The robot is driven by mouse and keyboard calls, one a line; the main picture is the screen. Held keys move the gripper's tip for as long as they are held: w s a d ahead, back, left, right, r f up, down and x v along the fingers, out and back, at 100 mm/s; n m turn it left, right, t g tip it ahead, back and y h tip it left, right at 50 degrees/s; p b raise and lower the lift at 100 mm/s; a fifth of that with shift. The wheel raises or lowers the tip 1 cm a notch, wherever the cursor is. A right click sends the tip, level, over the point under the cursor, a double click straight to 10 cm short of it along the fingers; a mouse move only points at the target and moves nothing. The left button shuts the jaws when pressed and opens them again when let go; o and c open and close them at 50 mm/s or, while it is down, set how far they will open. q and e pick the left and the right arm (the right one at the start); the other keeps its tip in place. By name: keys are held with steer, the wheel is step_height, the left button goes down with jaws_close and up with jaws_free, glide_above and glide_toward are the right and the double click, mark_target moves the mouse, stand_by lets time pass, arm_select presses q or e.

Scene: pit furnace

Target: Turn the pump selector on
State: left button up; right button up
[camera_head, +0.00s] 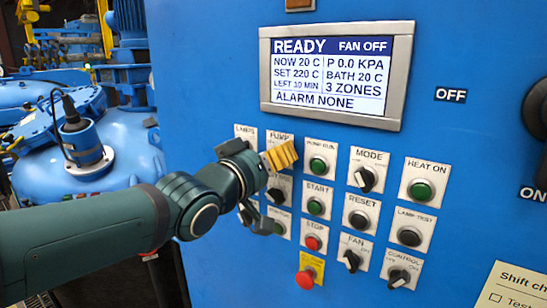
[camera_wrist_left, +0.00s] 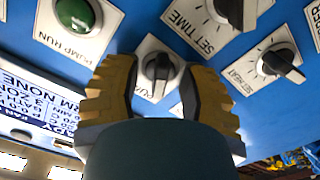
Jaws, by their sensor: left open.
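The pump selector (camera_wrist_left: 158,68) is a black knob on a white plate, with its label partly covered, in the left wrist view. In the head view only the top of its plate (camera_head: 280,136) shows, and the knob is hidden behind my gripper. My left gripper (camera_head: 281,155) has yellow fingers and is at the panel in front of this plate. In the wrist view its open fingers (camera_wrist_left: 158,85) stand on either side of the knob with gaps. I cannot tell how deep they reach around it.
The green pump run lamp (camera_head: 318,165) is just right of the gripper, with the start button (camera_head: 315,207) and red stop button (camera_head: 312,243) below. The set time knob (camera_wrist_left: 236,10) is close by. The display (camera_head: 335,75) above reads READY, FAN OFF. A blue pump motor (camera_head: 82,140) stands left.

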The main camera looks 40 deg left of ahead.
arm_select(q)
jaws_close()
arm_select(e)
steer(key=shift+f, duration=0.15)
arm_select(q)
steer(key=shift+m+b, duration=0.3)
steer(key=shift+b, duration=0.25)
steer(key=m+b, duration=0.5)
steer(key=b, duration=0.1)
steer(key=shift+d+f+m, duration=0.1)
steer(key=shift+f+m, duration=0.05)
steer(key=shift+m, duration=0.15)
steer(key=m+b, duration=0.3)
steer(key=shift+m+b, duration=0.7)
steer(key=shift+m, duration=0.7)
arm_select(e)
step_height(320, 180, down, 12)
steer(key=s, duration=0.2)
steer(key=shift+a+r+g, duration=0.25)
steer(key=shift+g, duration=0.05)
arm_select(q)
steer(key=shift+r, duration=0.2)
